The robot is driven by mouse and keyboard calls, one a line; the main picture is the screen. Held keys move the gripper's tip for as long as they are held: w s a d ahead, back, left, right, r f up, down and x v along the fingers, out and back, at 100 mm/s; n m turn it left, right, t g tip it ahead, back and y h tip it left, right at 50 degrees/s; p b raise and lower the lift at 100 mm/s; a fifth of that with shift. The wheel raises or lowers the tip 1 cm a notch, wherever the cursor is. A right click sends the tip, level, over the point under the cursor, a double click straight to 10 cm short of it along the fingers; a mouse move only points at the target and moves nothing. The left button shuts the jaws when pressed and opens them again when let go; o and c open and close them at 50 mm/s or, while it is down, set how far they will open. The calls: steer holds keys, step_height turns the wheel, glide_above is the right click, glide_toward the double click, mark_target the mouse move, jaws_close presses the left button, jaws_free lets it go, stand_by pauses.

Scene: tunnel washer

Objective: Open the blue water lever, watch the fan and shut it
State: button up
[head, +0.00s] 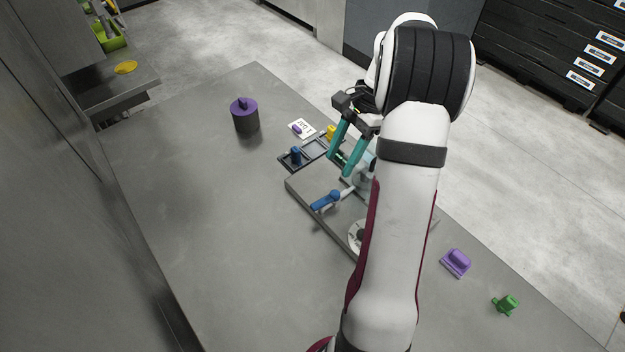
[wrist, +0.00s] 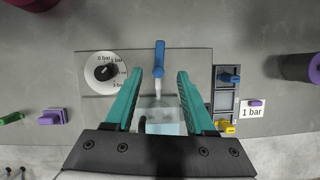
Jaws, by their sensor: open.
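The blue water lever (head: 326,201) sits on a grey plate (head: 305,188), on the end of a pale pipe. In the wrist view the lever (wrist: 159,58) points away from my gripper, in line with the pipe. My gripper (head: 339,164) is open and empty, its teal fingers above the plate. In the wrist view the fingers (wrist: 159,75) stand left and right of the lever and pipe, apart from both. A clear box (wrist: 163,115) with pale blue contents shows between the fingers, partly hidden by the gripper. I cannot make out a fan.
A white dial (wrist: 104,72) with bar marks is left of the lever. A tray (wrist: 228,98) holds blue and yellow pieces; a "1 bar" card (wrist: 253,114) lies beside it. A purple-topped cylinder (head: 245,115), purple block (head: 456,262) and green piece (head: 505,305) stand apart. The table's left is clear.

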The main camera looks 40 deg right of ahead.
mark_target(319, 203)
steer(key=x, duration=1.1)
steer(key=shift+a+f, duration=0.1)
steer(key=shift+f, duration=0.2)
jaws_close()
